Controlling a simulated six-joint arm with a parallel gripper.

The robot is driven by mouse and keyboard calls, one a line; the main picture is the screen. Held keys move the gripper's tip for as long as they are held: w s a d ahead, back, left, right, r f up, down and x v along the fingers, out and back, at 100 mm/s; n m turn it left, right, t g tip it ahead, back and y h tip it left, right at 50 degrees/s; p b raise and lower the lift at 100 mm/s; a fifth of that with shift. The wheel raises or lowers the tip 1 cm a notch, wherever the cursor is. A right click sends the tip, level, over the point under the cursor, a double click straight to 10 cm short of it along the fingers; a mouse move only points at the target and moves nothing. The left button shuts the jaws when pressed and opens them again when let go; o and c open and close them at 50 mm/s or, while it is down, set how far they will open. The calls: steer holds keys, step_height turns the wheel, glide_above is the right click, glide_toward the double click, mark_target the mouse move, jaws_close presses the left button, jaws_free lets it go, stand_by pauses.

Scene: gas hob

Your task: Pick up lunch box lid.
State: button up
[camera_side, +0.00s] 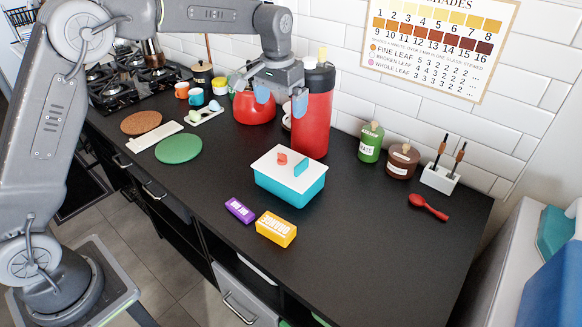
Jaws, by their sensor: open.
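The lunch box lid (275,171) is white with a red piece and a teal piece on top. It sits on the teal lunch box (290,195), which stands on the dark counter. My gripper (281,100) is open, with light blue fingertips, up and behind the lid. It shows in front of the red kettle and beside the tall red flask, clear of the lid. Nothing is seen between its fingers.
A tall red flask (313,125) stands just behind the lunch box. A red kettle (246,110) is at the back. A purple box (239,210) and an orange box (276,229) lie in front. The counter's right front (380,260) is clear.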

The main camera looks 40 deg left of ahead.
glide_above(290, 166)
step_height(290, 166, down, 5)
steer(key=shift+g, duration=0.4)
step_height(290, 166, down, 14)
steer(key=shift+d+f, duration=0.1)
steer(key=shift+c, duration=0.4)
steer(key=c, duration=0.6)
steer(key=shift+o, duration=0.2)
